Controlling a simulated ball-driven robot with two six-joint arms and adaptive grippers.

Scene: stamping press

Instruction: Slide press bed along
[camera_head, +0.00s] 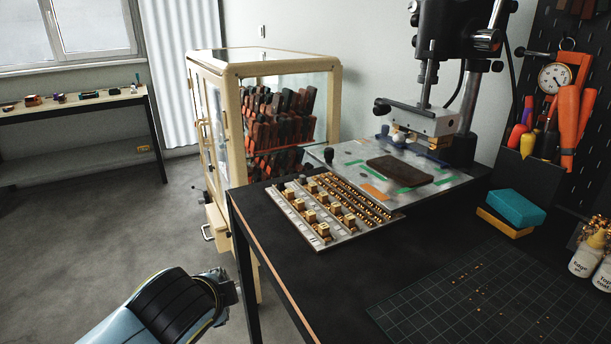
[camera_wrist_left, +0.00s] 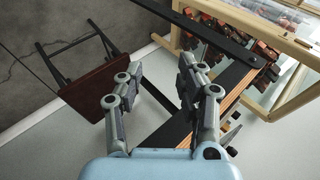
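The press bed (camera_head: 350,164) is a flat grey metal plate under the press head (camera_head: 420,124), at the back of the black table. A dark brown rectangular piece (camera_head: 398,170) lies on it, with green and orange strips around. A dark knob (camera_head: 328,155) stands at its left edge. My left gripper (camera_head: 226,284) is low at the left of the table, apart from the bed. In the left wrist view its two fingers (camera_wrist_left: 160,90) are spread with nothing between them. The press bed does not show there. My right gripper is in neither view.
A tray of brass type (camera_head: 318,240) lies in front of the bed. A glass cabinet (camera_head: 265,54) stands behind the table's left edge. Teal and yellow boxes (camera_head: 516,208), bottles (camera_head: 588,258) and a cutting mat (camera_head: 470,300) are at the right. Floor left of the table is clear.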

